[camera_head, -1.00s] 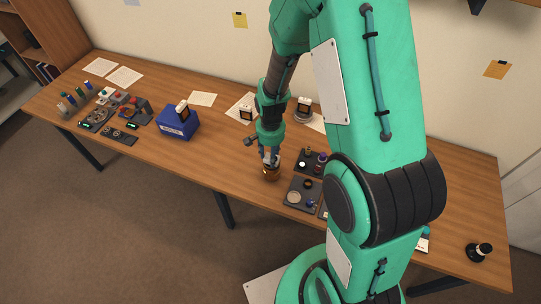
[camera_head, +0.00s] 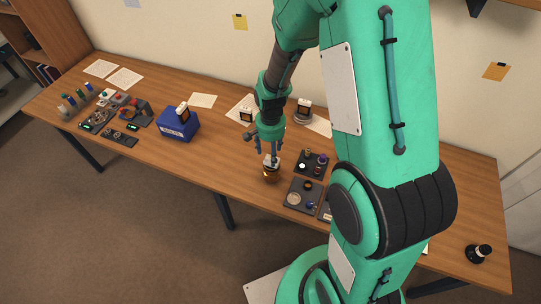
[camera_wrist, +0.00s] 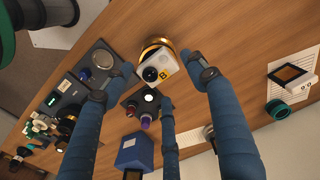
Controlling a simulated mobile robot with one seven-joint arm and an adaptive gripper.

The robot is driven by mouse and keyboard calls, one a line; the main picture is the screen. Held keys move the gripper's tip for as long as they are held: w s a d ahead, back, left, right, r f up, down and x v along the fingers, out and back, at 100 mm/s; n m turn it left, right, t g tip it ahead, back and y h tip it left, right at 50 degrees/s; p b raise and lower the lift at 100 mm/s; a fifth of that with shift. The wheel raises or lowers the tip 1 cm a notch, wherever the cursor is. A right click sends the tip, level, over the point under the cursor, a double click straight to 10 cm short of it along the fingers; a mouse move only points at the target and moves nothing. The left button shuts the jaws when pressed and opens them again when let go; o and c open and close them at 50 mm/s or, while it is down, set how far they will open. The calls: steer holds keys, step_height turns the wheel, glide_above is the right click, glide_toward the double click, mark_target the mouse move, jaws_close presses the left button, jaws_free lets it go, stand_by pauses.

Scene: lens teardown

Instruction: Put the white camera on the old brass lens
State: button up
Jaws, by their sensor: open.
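The white camera (camera_head: 272,161) sits on top of the old brass lens (camera_head: 271,175), which stands on the table near its front edge. In the wrist view the white camera (camera_wrist: 160,67) shows its round lens and a yellow "B" label, with the brass rim (camera_wrist: 157,42) behind it. My gripper (camera_head: 270,151) is above the camera with its fingers spread. In the wrist view my gripper (camera_wrist: 161,76) is open, its blue fingers around the camera with gaps visible. The exact contact between camera and lens is partly hidden.
Dark trays with small parts (camera_head: 311,163) and (camera_head: 302,196) lie just right of the brass lens. A blue box (camera_head: 178,124) stands to the left, with gear beyond it. A dark lens (camera_head: 478,252) stands far right. Bare table lies left of the brass lens.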

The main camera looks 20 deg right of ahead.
step_height(320, 180, up, 8)
steer(key=shift+r+p, duration=0.25)
steer(key=shift+p, duration=0.1)
stand_by(0.6)
step_height(320, 180, up, 18)
steer(key=r+n+t, duration=0.1)
steer(key=n+t, duration=0.2)
steer(key=n, duration=0.1)
glide_above(270, 160)
steer(key=s+a, duration=0.2)
steer(key=s, duration=0.6)
steer(key=s+a+r+n+t, duration=0.2)
steer(key=s+r+n, duration=0.2)
steer(key=s+r, duration=0.6)
steer(key=s, duration=0.4)
steer(key=shift+s+r+t, duration=0.3)
steer(key=shift+s+r, duration=0.05)
steer(key=shift+s, duration=0.05)
steer(key=shift+f, duration=0.1)
